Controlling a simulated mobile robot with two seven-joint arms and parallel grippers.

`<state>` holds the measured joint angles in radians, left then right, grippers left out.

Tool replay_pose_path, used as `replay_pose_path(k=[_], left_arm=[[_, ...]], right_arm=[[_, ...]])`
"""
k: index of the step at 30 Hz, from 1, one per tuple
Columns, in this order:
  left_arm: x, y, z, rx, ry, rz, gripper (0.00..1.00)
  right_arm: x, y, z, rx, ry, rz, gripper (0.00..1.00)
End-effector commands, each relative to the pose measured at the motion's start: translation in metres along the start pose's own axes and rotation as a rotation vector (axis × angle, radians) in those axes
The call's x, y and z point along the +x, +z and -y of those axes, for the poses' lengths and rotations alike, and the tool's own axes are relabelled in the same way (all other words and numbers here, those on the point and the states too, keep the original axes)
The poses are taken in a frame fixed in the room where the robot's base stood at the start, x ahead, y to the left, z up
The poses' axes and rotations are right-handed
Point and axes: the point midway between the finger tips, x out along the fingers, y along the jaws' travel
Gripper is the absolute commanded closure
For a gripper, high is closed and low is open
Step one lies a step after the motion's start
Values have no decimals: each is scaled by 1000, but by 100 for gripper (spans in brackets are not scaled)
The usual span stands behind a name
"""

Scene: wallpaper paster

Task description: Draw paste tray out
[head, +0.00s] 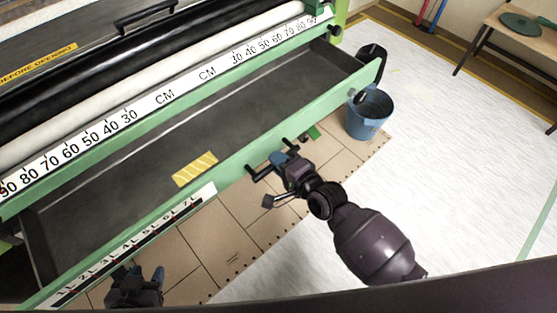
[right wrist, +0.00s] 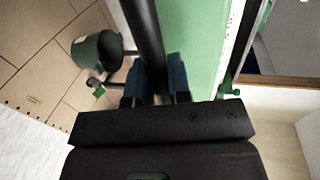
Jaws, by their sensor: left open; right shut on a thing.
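The paste tray (head: 125,190) is a long dark trough with a green front panel (head: 235,160). It lies in front of the machine's white number scale, its dark inside open to view. A yellow striped label sits by its front edge. My right gripper (head: 280,158) is shut on the black bar handle (head: 256,172) at the middle of the front panel. In the right wrist view its blue fingers (right wrist: 162,85) close around the dark handle bar (right wrist: 143,30), beside the green panel. My left gripper (head: 150,283) is open and empty, low at the left, below the ruler strip on the front.
A blue bucket (head: 368,118) stands on the floor by the tray's right end. Brown boards (head: 235,225) cover the floor in front, and pale floor (head: 460,170) lies clear to the right. A wooden bench (head: 515,35) is at the far right.

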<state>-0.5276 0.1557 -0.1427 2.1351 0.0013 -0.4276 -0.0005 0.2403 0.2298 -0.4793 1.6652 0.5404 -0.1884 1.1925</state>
Motion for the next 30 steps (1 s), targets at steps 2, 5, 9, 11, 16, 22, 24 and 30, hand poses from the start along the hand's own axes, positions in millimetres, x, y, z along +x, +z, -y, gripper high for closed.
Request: replay_pose_path(k=[2, 5, 9, 11, 16, 22, 24, 30], left_arm=[[0, 0, 0, 1, 0, 1, 57], [0, 1, 0, 2, 0, 1, 57], [0, 1, 0, 2, 0, 2, 57], [0, 1, 0, 2, 0, 2, 57], [0, 0, 0, 2, 0, 0, 57], [-2, -7, 1, 2, -1, -11, 57], [-3, -10, 2, 1, -2, -16, 57], [-6, -13, 1, -4, -4, -20, 57]], right_arm=[[0, 0, -1, 0, 2, 0, 80], [0, 0, -1, 0, 2, 0, 65], [0, 0, 0, 0, 1, 0, 56], [0, 0, 0, 0, 1, 0, 56], [-2, 0, 0, 0, 1, 0, 56], [-23, -1, 1, -3, 0, -1, 56], [-36, -1, 2, -3, 0, -1, 56], [-73, 0, 1, -2, 0, 0, 56]])
